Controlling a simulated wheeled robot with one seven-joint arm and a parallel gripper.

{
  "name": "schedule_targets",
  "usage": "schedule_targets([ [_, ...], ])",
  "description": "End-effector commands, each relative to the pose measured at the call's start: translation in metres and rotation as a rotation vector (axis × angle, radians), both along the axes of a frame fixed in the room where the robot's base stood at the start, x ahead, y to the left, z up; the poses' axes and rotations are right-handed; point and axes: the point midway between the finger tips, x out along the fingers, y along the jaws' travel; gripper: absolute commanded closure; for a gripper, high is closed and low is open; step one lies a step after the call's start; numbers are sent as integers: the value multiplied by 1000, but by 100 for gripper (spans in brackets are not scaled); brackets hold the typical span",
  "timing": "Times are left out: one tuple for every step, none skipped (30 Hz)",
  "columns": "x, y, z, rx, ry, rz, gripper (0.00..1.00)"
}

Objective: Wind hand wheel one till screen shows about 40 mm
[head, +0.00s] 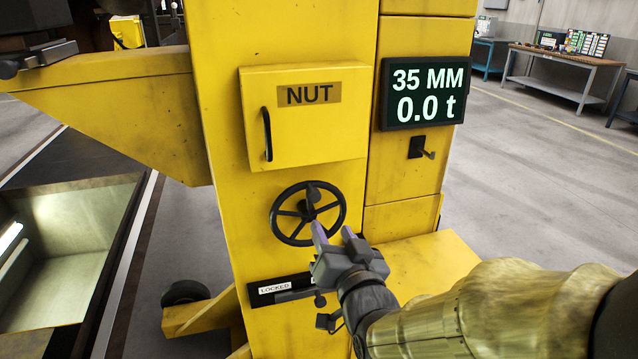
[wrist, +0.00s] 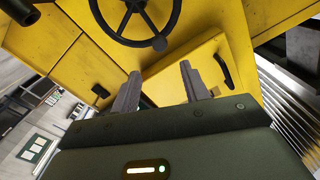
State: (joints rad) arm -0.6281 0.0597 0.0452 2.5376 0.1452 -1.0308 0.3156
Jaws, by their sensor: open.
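The black hand wheel (head: 275,222) is on the front of the yellow column, below the NUT door. The screen (head: 424,94) reads 35 MM and 0.0 t. My gripper (head: 333,234) is open, just in front of the wheel's lower right side; whether it touches the rim is hard to tell. Nothing is between the fingers.
The NUT door (head: 305,130) is shut, with a black handle. A lever marked LOCKED (head: 275,288) is below the wheel. A small hook-like fitting (head: 418,148) is under the screen. An open pit (head: 70,255) lies at left; benches (head: 560,70) stand far right.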

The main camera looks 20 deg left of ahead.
Motion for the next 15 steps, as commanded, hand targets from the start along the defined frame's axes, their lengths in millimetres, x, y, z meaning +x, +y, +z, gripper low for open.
schedule_targets([
  [3,2,4,-2,3,0,55],
  [5,3,4,-2,3,1,55],
  [7,5,4,-2,3,1,55],
  [9,6,4,-2,2,0,55],
  [11,7,3,-3,3,1,55],
  [13,8,3,-2,2,1,55],
  [17,11,1,-2,1,2,55],
  [22,15,1,0,-1,2,55],
  [29,19,0,0,-1,2,55],
  [33,21,0,-1,0,2,55],
  [38,24,0,0,-1,2,55],
  [44,28,0,-1,0,1,55],
  [48,30,0,-1,-1,1,55],
  [53,33,0,-1,0,1,55],
  [59,37,0,-1,-1,1,55],
])
